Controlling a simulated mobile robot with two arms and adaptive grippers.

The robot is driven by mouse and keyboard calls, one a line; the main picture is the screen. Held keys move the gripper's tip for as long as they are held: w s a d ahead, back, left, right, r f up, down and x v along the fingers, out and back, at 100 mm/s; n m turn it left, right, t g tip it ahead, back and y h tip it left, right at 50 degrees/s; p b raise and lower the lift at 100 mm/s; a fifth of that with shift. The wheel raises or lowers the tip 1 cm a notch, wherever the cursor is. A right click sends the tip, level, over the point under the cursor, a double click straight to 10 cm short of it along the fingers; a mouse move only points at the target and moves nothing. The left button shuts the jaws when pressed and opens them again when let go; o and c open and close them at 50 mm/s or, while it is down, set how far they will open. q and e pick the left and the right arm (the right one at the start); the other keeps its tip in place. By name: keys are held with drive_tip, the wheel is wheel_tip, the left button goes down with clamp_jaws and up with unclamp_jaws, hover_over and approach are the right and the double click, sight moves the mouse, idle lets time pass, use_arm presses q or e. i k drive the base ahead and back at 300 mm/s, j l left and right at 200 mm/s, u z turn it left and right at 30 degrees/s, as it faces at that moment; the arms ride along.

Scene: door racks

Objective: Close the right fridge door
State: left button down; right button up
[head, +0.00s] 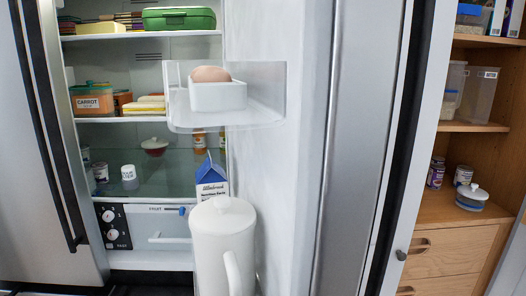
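The right fridge door (358,150) stands open. Its white inner side (262,170) faces the fridge interior, and its grey face or edge shows to the right. A clear door rack (272,88) on it holds a white tray (218,97) with a brown egg-like object (211,74). A white lidded jug (223,235) and a blue and white carton (211,180) stand lower, by the door's inner side; what supports them is hidden. The fridge interior (150,50) is exposed. Neither of my grippers is in view.
The left fridge door (30,200), with a long dark handle (47,130), is at the left. Shelves hold a green box (178,19), a carrot box (92,99) and jars. An open wooden cupboard (450,207) with drawers stands at the right, close to the right door.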

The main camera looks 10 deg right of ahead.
sight(308, 149)
drive_tip(key=l+u, duration=0.45)
drive_tip(key=l, duration=0.35)
drive_tip(key=k+l+u, duration=0.1)
drive_tip(key=l+u, duration=0.35)
drive_tip(key=l, duration=0.3)
